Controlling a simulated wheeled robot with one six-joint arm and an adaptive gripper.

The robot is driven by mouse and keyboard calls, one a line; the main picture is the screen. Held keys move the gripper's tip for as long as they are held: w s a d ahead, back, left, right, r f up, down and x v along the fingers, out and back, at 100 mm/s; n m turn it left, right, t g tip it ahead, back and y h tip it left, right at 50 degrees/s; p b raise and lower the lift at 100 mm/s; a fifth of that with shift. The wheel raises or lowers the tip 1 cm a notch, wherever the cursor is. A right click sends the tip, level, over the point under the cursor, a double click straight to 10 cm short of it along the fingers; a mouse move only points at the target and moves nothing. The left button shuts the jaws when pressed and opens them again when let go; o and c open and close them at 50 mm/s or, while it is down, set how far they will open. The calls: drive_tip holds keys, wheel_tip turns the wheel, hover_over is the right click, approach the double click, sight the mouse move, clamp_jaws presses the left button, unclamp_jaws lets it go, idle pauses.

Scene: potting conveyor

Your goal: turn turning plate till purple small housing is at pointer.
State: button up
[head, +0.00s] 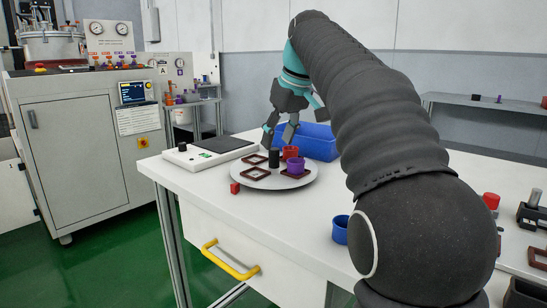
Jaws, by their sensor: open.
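The round grey turning plate (270,183) lies on the white table, with dark red square frames (256,174) on it and a dark upright cylinder (274,158) near its middle. The purple small housing (296,168) stands in a frame at the plate's right side. A red housing (290,152) stands behind it. A small red block (235,188) sits at the plate's front left edge; I cannot tell whether it is the pointer. My gripper (278,139) is open and empty, pointing down above the plate's back part, apparently apart from the housings.
A white device with a dark pad (222,144) lies left of the plate. A blue bin (318,145) stands behind it. A blue cup (340,229) stands near the front edge. Red and metal parts (491,201) lie at the far right. The table between plate and cup is clear.

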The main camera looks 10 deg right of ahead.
sight(274, 149)
drive_tip(key=shift+b+x, duration=0.4)
drive_tip(key=shift+x, duration=1.75)
clamp_jaws()
